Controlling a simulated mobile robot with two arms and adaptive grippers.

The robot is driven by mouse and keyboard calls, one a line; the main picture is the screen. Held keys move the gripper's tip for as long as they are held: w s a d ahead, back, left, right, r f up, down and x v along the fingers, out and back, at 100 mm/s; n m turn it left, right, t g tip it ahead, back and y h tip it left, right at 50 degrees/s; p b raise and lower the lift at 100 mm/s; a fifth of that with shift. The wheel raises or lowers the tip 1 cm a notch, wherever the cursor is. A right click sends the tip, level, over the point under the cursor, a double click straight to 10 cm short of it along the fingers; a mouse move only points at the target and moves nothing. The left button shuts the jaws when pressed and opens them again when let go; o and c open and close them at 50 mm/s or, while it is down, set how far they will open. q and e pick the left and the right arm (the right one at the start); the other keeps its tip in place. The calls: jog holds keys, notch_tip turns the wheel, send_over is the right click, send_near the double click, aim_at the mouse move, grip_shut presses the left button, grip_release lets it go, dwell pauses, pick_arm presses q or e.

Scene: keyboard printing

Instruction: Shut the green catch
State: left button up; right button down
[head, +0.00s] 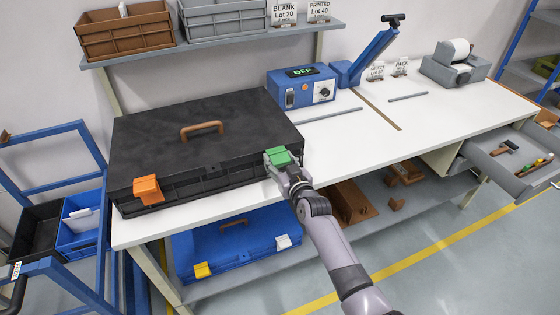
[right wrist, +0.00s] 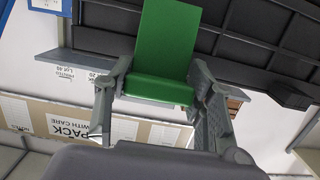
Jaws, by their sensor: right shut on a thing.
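A large black case (head: 205,135) lies on the white workbench with its lid down. The green catch (head: 280,155) is at the right end of its front edge. An orange catch (head: 148,190) is at the left end and hangs over the front. My right gripper (head: 281,161) is at the green catch, with its fingers on either side. In the right wrist view, the green catch (right wrist: 165,45) is a flat plate between the fingertips of my gripper (right wrist: 160,85). The gripper hides part of the catch's lower end. My left gripper is out of view.
A brown handle (head: 202,129) stands on the lid. A blue device (head: 303,87) reading OFF and a blue-handled press (head: 372,55) stand behind to the right. A blue case (head: 235,245) lies on the shelf below. An open drawer (head: 510,160) juts out at right.

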jog(key=shift+w+a+r, duration=0.1)
jog(key=shift+r, duration=0.35)
jog(key=c, duration=1.2)
grip_release()
jog(key=o, duration=0.5)
jog(key=shift+f, duration=0.3)
jog(key=shift+f, duration=0.1)
jog(key=shift+s, duration=0.4)
jog(key=v, duration=1.1)
jog(key=shift+s, duration=0.15)
jog(key=shift+c, duration=0.2)
